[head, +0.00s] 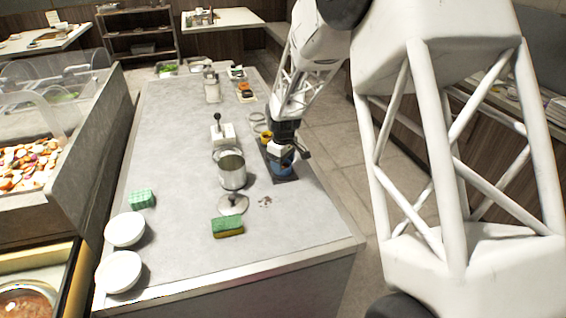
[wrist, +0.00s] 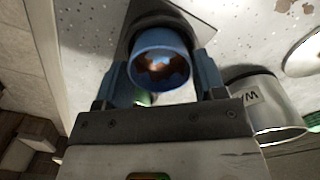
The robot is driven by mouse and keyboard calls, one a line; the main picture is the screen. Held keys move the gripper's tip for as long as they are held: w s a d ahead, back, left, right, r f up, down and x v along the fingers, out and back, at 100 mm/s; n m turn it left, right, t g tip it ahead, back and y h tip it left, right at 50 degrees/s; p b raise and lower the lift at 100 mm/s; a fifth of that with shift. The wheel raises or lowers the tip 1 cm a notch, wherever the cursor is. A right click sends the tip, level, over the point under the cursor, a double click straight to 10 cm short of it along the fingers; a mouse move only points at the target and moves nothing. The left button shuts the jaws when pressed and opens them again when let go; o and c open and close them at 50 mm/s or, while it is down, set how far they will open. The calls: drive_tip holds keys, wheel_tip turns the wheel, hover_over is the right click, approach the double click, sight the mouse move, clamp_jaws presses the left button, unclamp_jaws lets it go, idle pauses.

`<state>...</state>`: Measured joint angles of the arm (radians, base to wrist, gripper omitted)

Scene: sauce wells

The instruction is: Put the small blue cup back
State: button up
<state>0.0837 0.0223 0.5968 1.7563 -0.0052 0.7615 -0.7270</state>
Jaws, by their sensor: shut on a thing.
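The small blue cup (head: 285,170) is upright between the fingers of my gripper (head: 284,152), which is shut on it. In the wrist view the blue cup (wrist: 160,48) shows its round rim and a brown, patchy inside. It is at the dark narrow holder (head: 286,180) near the counter's right edge. I cannot tell whether its base is down in a well or just above it. A yellow-orange cup (head: 266,136) stands behind my gripper at the holder's far end. My gripper hides part of the holder between them.
A metal pot (head: 232,176) stands close left of my gripper, with a round metal lid or disc (head: 233,203) in front. A green-yellow sponge (head: 228,227), a green block (head: 142,199) and two white bowls (head: 124,230) are nearer. Dark crumbs (head: 265,202) lie on open counter.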

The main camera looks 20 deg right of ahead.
drive_tip(key=shift+f, duration=0.35)
drive_tip(key=o, duration=1)
drive_tip(key=shift+r, duration=0.15)
drive_tip(key=shift+r, duration=3.9)
